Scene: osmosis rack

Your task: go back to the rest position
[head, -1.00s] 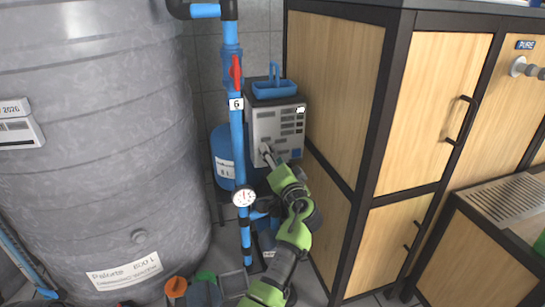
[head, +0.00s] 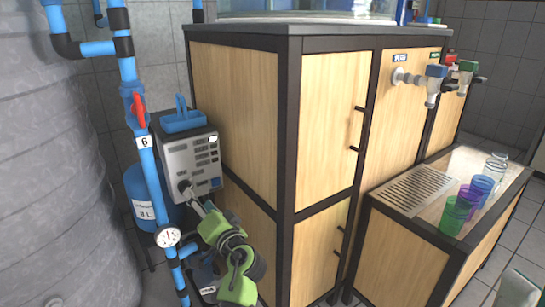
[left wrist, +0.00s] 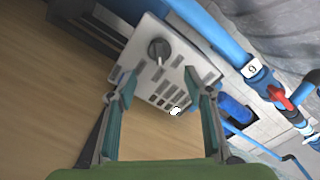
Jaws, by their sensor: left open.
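My left gripper (head: 191,194) is in front of the lower left of a grey control box (head: 190,158), close to its dark knob (head: 184,187). In the left wrist view the gripper (left wrist: 158,82) is open, with two teal fingers apart and nothing between them. Beyond the fingertips that view shows the box's panel (left wrist: 190,75) and its round knob (left wrist: 158,50), clear of the fingers. My right gripper is not in view.
A blue pipe (head: 150,175) with a red valve handle (head: 138,110) and a gauge (head: 168,236) runs left of the box. A large grey tank (head: 50,170) stands farther left. A wooden cabinet (head: 235,120) is close on the right. Several coloured cups (head: 455,214) stand on a low counter.

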